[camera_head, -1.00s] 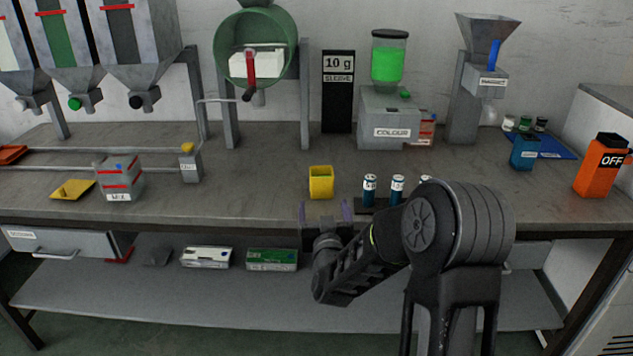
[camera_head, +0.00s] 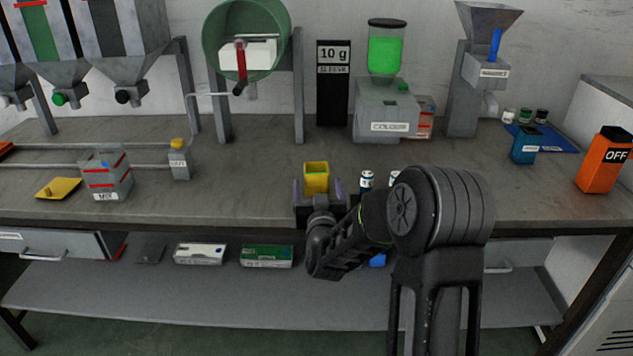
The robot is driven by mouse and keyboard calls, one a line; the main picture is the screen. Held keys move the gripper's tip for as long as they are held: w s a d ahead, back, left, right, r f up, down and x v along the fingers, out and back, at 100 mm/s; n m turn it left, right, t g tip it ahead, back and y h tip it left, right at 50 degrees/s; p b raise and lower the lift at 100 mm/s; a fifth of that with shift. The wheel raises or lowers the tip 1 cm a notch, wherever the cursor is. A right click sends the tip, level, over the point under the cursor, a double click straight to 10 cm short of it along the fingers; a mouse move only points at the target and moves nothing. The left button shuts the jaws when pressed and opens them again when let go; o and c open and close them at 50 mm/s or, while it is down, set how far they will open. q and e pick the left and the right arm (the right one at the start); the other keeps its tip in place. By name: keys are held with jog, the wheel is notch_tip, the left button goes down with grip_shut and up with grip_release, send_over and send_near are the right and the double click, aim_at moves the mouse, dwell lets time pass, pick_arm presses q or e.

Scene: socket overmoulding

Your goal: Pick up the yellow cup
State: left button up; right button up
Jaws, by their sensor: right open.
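The yellow cup (camera_head: 316,176) stands upright on the bench near its front edge, in the middle of the head view. My right gripper (camera_head: 318,188) is at the cup, its open fingers showing on the left and right of the cup's lower part. The gripper body hides the cup's base. I cannot tell whether either finger touches it. My left gripper is not in view.
A grey MIX box (camera_head: 106,177) and a yellow tray (camera_head: 59,188) are at left. A COLOUR machine (camera_head: 387,108) stands behind. The bench (camera_head: 245,180) left of the cup is clear.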

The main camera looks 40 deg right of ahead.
aim_at(318, 183)
jog(key=x, duration=0.5)
jog(key=shift+w, duration=0.1)
dwell(0.3)
jog(key=shift+c, duration=0.3)
jog(key=c, duration=1.4)
notch_tip(318, 183, up, 10)
jog(key=shift+f+p, duration=0.1)
jog(key=shift+p, duration=0.6)
